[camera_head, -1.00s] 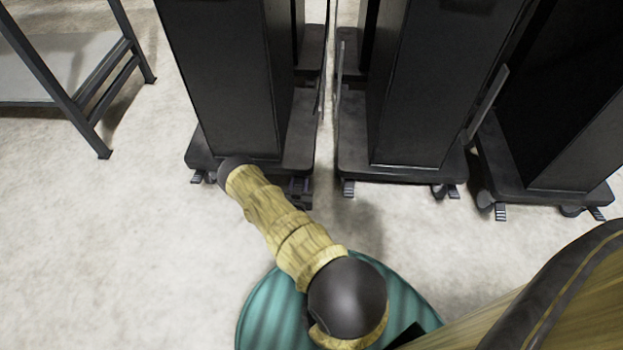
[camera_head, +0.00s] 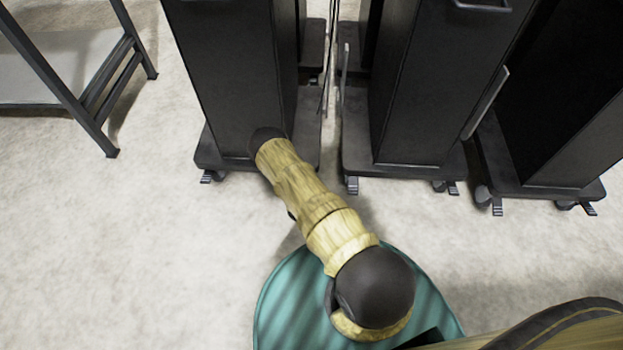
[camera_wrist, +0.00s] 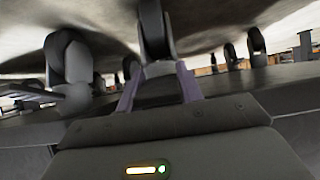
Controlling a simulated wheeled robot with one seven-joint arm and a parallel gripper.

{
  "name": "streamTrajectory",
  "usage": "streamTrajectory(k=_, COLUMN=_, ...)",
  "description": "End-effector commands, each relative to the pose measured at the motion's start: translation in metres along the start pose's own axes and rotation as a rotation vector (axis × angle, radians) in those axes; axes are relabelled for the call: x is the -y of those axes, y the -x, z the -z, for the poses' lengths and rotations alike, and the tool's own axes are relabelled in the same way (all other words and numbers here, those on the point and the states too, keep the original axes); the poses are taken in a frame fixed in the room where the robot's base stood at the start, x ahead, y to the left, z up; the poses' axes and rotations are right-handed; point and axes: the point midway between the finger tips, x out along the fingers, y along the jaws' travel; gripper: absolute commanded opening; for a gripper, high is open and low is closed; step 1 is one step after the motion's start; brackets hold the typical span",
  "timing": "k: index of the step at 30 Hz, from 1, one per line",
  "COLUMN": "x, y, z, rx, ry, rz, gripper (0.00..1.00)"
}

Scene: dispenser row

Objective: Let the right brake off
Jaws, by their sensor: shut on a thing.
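The left dark dispenser (camera_head: 222,80) stands on a dark wheeled base (camera_head: 207,158). Its left brake pedal (camera_head: 208,177) shows at the front corner in the head view. Its right front corner is hidden behind my arm there, and so is my gripper. In the wrist view, my gripper (camera_wrist: 158,80) has its two fingers on either side of the foot of a dark caster (camera_wrist: 152,30). It is shut on a grey part there, which looks like the right brake pedal (camera_wrist: 159,69). The pedal's tilt is hard to tell.
A middle dispenser (camera_head: 435,80) stands close to the right, with brake pedals (camera_head: 352,185) at its front. A third dispenser (camera_head: 560,110) stands farther right. A metal-framed table (camera_head: 85,115) is at upper left. The floor at lower left is clear.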

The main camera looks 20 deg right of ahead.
Motion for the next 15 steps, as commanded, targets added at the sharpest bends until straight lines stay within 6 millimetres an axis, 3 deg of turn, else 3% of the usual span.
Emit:
streamTrajectory(k=13, x=0.0028, y=0.0016, z=-0.0016, rx=0.012, ry=0.004, rz=0.004, gripper=0.0)
streamTrajectory(k=14, x=0.0028, y=0.0016, z=-0.0016, rx=0.012, ry=0.004, rz=0.004, gripper=0.38)
streamTrajectory(k=15, x=0.0028, y=0.0016, z=-0.0015, rx=0.012, ry=0.004, rz=0.004, gripper=0.46)
